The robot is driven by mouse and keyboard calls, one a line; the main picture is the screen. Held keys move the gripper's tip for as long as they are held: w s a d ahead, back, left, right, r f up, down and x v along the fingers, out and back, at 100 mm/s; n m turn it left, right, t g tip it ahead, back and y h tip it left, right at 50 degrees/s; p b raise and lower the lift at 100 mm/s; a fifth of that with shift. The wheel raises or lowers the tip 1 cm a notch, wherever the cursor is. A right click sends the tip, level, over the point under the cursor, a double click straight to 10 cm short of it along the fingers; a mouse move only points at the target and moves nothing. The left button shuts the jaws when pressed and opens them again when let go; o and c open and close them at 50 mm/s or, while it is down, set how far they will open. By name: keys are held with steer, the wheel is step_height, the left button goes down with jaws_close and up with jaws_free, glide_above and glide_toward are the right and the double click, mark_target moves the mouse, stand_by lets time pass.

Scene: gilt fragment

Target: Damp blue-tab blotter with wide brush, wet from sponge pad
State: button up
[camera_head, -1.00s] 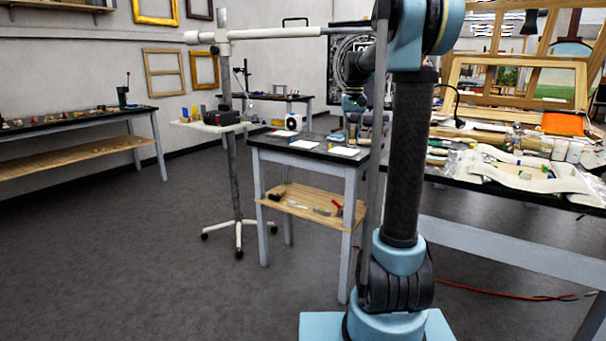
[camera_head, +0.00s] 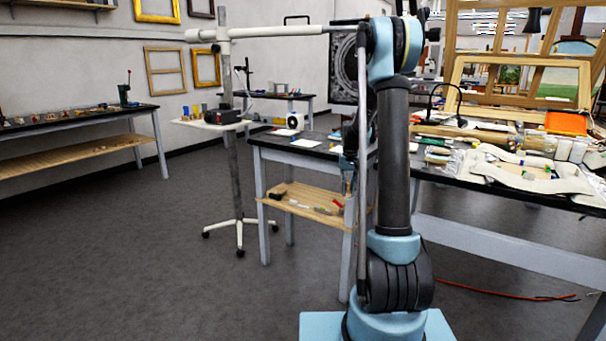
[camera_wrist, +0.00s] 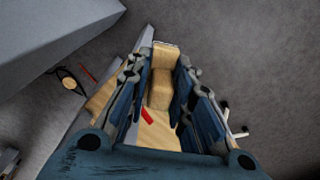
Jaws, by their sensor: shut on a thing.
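My gripper (camera_wrist: 162,62) is shut on a pale wooden piece (camera_wrist: 161,88), apparently the wide brush, between its two fingers in the wrist view. The brush's bristles cannot be made out. In the head view, my arm hides most of the gripper beside the small dark-topped table (camera_head: 272,142). White sheets lie on that table: one at the back left (camera_head: 283,132) and one nearer (camera_head: 305,143). They look like blotters, but no blue tab can be read at this size. The sponge pad cannot be made out clearly.
The small table's wooden lower shelf (camera_head: 290,205) carries several small tools. A white wheeled stand (camera_head: 238,225) is just left of it. A cluttered workbench (camera_head: 470,172) stands at the right, with an orange cable (camera_head: 500,292) on the floor. Floor at the left is open.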

steer(key=shift+f, duration=1.15)
steer(key=shift+f, duration=0.1)
